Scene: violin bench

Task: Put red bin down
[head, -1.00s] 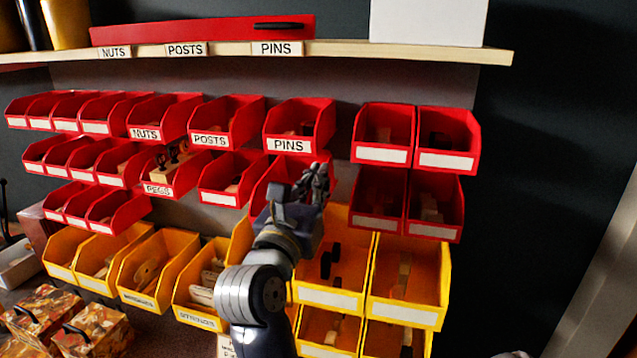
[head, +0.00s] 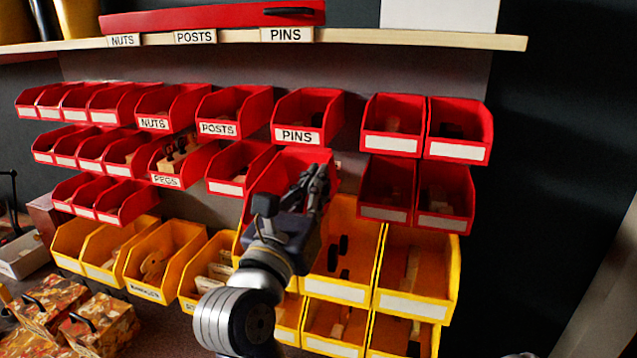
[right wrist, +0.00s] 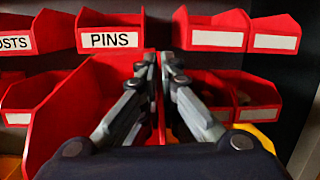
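The red bin (head: 291,165) is just below the bin labelled PINS, in front of the rack's middle red row. It looks larger and tilted compared with its neighbours. My right gripper (head: 318,180) reaches up to its right side. In the right wrist view the bin (right wrist: 75,108) fills the left, and my right gripper's fingertips (right wrist: 158,58) sit close together on either side of its thin right wall. My right gripper hides part of the bin's inside and its lower front. My left gripper is not in view.
The PINS bin (head: 306,110) hangs right above. Red bins (head: 385,185) are to the right, and a yellow bin (head: 345,245) is below. A wooden shelf (head: 400,37) runs over the rack. Patterned boxes (head: 100,322) stand at the lower left.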

